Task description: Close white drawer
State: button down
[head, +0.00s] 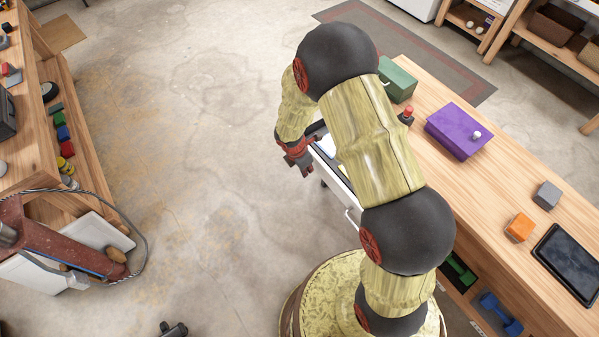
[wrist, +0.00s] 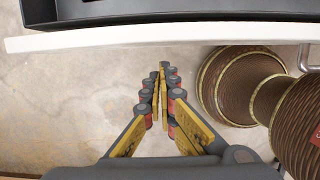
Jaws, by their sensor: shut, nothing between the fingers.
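The white drawer (head: 324,147) sticks out open from the wooden workbench on the right, partly hidden behind my arm in the head view. In the wrist view its white front edge (wrist: 120,37) crosses the top, with a dark tray-like interior beyond it. My gripper (head: 305,171) is at the drawer's outer side, over the floor. In the wrist view my gripper (wrist: 163,70) has its fingers together and empty, pointing toward the white front. The tips appear slightly apart from the front; contact is not clear.
On the workbench (head: 491,185) are a green box (head: 397,80), a purple box (head: 458,131), an orange block (head: 519,227), a grey block (head: 547,195) and a dark tablet (head: 570,262). A metal handle (wrist: 304,58) shows at right. The floor at left is open, with shelving beyond.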

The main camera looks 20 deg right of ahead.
jog(key=shift+w+d, duration=0.15)
jog(key=shift+d, duration=0.5)
jog(key=w+d+p, duration=0.2)
jog(key=d+p, duration=0.1)
jog(key=d, duration=0.4)
jog(key=w+d+p, duration=0.2)
jog(key=d+p, duration=0.2)
jog(key=d, duration=0.3)
jog(key=w+d+p, duration=0.3)
jog(key=d, duration=0.4)
jog(key=shift+d+p, duration=0.3)
jog(key=shift+d, duration=0.05)
jog(key=shift+a, duration=0.1)
